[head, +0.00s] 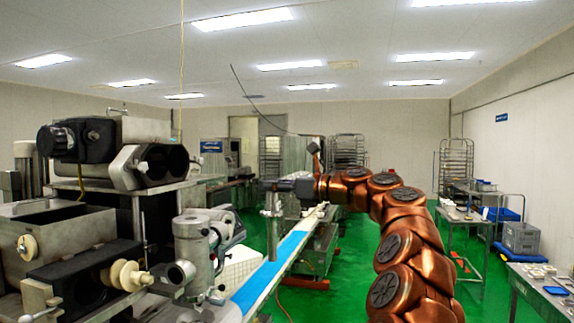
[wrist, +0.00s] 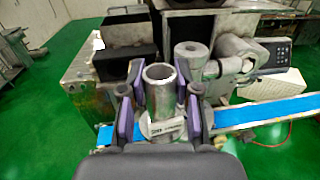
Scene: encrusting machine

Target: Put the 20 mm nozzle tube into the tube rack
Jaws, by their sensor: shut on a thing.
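The nozzle tube (wrist: 160,100) is an upright grey metal cylinder with an open top, seen in the wrist view. It has a white label near its lower end, too small to read surely. My gripper (wrist: 159,76) is shut on it, with purple-padded fingers on both sides. In the head view, my gripper (head: 274,187) holds the tube (head: 272,228) hanging down in front of the blue conveyor belt. The tube's lower end is hidden in the wrist view. I cannot make out the tube rack in either view.
The encrusting machine (head: 80,240) fills the left, with a metal cylinder head (head: 190,245) near the blue belt (head: 285,258). Worktables stand at right, one (head: 470,215) farther back and one (head: 540,275) nearer with small items.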

